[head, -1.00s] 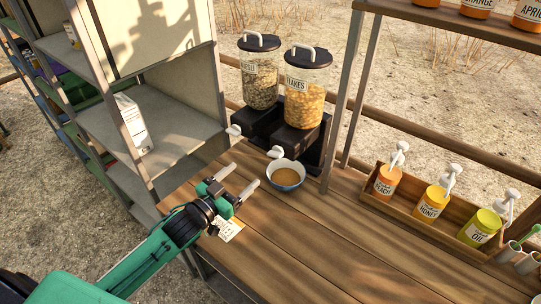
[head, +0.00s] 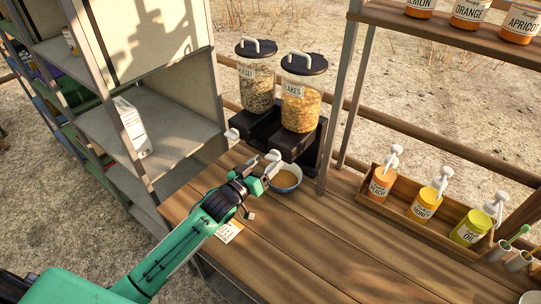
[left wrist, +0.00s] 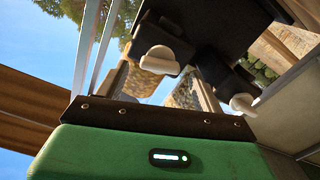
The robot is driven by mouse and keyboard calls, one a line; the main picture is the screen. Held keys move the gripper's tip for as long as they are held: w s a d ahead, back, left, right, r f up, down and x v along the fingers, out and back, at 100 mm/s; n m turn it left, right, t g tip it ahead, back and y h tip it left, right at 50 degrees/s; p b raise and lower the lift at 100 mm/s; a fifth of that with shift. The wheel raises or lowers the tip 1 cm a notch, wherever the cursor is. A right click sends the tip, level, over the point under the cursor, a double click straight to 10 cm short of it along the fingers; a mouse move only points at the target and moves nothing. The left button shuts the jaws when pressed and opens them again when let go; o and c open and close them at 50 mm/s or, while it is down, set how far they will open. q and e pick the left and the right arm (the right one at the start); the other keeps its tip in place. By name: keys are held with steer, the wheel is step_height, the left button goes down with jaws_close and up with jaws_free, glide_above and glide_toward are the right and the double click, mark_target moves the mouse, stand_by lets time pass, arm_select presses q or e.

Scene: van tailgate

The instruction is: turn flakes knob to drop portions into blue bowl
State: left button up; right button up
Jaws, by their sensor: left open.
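The flakes dispenser (head: 301,100), a clear jar of yellow flakes with a black lid, stands on a black base at the back of the wooden table. Its white knob (head: 273,156) faces me; a white knob (left wrist: 160,60) also shows in the left wrist view, apparently the same one. The blue bowl (head: 287,183) sits below it with brown contents. My left gripper (head: 263,170) is open at the knob's front, overlapping the bowl's left edge in the head view. I cannot tell whether its fingers touch the knob. My right gripper is out of view.
The muesli dispenser (head: 257,85) stands left of the flakes, with its own knob (head: 232,134). A grey shelf unit (head: 165,125) is close on the left. A wooden crate (head: 400,212) of pump bottles stands right. The front middle tabletop is clear.

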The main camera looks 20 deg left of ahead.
mark_target(270, 160)
arm_select(q)
steer(key=shift+p+x, duration=0.3)
steer(key=shift+x, duration=1.25)
steer(key=c, duration=1)
steer(key=shift+o, duration=0.2)
steer(key=shift+m, duration=1.8)
steer(key=o, duration=1)
steer(key=shift+c, duration=0.2)
steer(key=shift+s, duration=0.1)
